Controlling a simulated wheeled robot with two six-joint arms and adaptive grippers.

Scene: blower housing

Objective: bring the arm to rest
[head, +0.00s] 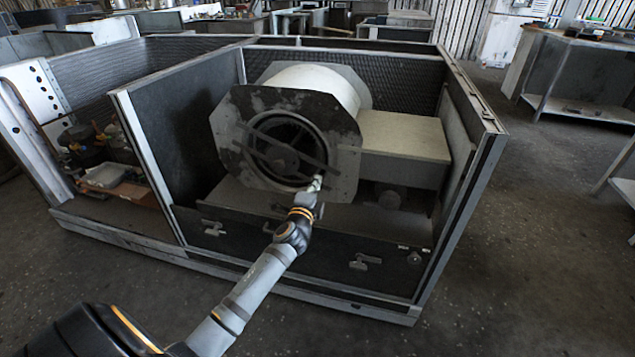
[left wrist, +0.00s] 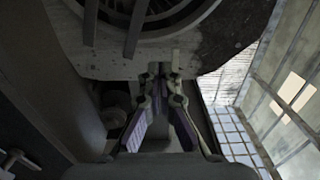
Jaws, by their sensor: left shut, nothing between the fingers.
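My left arm reaches in from the lower left of the head view. Its gripper (head: 316,184) is at the lower front of the blower housing (head: 345,150), just below the round opening. In the left wrist view the gripper's fingers (left wrist: 162,74) come together at the tips with nothing between them. The tips overlap the lower edge of the housing's front plate (left wrist: 140,62) in that view; I cannot tell whether they touch it. The blower has a pale drum, a worn dark front plate and dark bars across its opening. My right gripper is not in view.
The blower stands inside an open metal cabinet (head: 120,98) with a low dark front panel (head: 300,258) bearing latches. A pale box (head: 405,135) adjoins it on the right. The left bay holds assorted parts (head: 100,175). Open floor (head: 540,260) lies to the right; workbenches stand behind.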

